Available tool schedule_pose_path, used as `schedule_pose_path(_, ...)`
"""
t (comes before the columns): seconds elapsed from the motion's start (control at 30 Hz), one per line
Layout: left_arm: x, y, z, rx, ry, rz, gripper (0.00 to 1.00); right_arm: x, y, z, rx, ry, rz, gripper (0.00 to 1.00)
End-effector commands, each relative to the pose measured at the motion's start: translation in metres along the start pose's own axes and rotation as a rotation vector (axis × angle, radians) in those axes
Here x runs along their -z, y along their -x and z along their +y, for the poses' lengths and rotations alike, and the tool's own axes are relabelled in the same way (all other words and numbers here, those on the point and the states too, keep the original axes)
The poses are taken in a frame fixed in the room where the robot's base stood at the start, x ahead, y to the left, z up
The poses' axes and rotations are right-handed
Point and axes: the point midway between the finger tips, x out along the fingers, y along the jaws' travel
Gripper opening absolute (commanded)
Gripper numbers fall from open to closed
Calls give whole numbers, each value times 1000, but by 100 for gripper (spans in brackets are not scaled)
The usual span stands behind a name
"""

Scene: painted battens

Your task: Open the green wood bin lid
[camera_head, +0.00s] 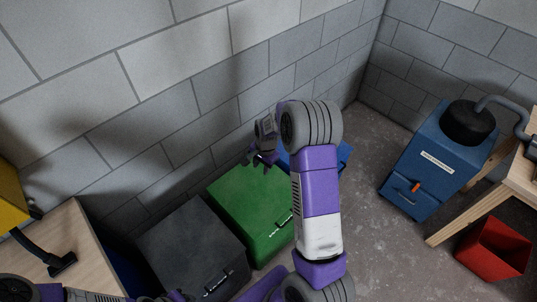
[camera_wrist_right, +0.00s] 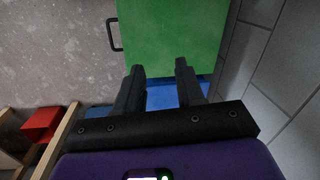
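The green bin (camera_head: 240,205) stands against the block wall, its flat green lid lying shut. A dark bar handle (camera_head: 281,222) is on its front side. In the wrist view the green lid (camera_wrist_right: 170,30) fills the top, with the black handle (camera_wrist_right: 113,34) at its left edge. My right gripper (camera_head: 262,160) is above the lid's far right corner, near the wall. Its two black fingers (camera_wrist_right: 160,78) are apart with nothing between them. My right forearm hides part of the bin's right side.
A dark grey bin (camera_head: 190,245) stands left of the green one. A blue bin (camera_head: 344,155) is partly hidden behind my right arm. A blue cabinet (camera_head: 430,170), a wooden bench (camera_head: 470,215) and a red bin (camera_head: 492,248) are at right. Floor between is clear.

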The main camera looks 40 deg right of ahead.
Motion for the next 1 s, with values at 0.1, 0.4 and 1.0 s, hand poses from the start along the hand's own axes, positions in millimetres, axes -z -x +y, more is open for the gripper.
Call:
schedule_pose_path(0.1, 0, 0, 0, 0, 1, -1, 26, 31, 35, -2, -4, -132, 32, 38)
schedule_pose_path(0.4, 0, 0, 0, 0, 1, -1, 26, 41, 13, 1, -15, -186, 37, 38)
schedule_pose_path(1.0, 0, 1, 0, 0, 1, -1, 26, 43, -30, 1, -11, -182, 39, 38)
